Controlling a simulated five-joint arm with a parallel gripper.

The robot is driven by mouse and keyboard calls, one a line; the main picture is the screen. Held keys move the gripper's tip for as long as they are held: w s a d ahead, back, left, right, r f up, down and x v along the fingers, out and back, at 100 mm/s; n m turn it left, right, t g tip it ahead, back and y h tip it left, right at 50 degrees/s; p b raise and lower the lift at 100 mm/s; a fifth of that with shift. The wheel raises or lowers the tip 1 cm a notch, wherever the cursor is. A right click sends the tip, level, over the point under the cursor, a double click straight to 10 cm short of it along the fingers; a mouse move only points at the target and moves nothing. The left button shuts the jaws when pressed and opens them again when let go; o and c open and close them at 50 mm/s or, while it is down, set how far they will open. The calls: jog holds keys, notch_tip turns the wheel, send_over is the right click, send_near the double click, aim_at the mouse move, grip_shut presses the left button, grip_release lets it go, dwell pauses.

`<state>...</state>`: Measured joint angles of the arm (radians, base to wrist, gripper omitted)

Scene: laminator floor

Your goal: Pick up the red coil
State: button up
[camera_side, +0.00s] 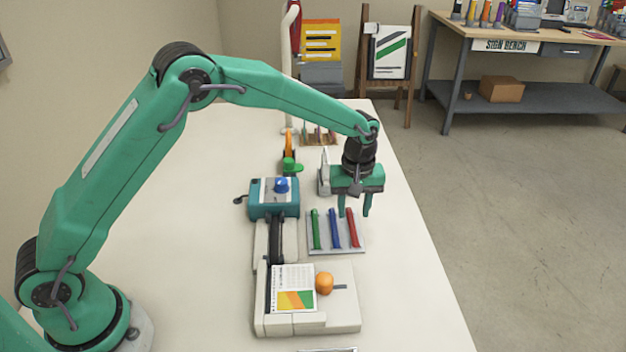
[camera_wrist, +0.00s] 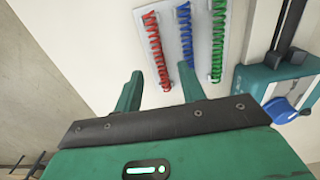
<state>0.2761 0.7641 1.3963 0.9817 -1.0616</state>
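The red coil (camera_side: 353,228) lies on a light tray (camera_side: 324,249), at the right end of a row with a blue coil (camera_side: 334,228) and a green coil (camera_side: 316,229). In the wrist view the red coil (camera_wrist: 157,50) is at the left of the row, beyond my fingertips. My gripper (camera_side: 355,212) points down over the far side of the tray, near the upper ends of the blue and red coils. Its two fingers are apart with nothing between them. In the wrist view my gripper's fingers (camera_wrist: 161,85) also stand apart and empty.
A teal and white laminator (camera_side: 273,198) with a blue knob stands left of the tray. A white base with a colourful sheet (camera_side: 293,288) and an orange knob (camera_side: 325,283) is in front. Small racks stand behind. The table's right side is clear to its edge.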

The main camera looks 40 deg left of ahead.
aim_at(353, 224)
jog(key=shift+f, duration=2)
jog(key=shift+c, duration=0.2)
grip_shut()
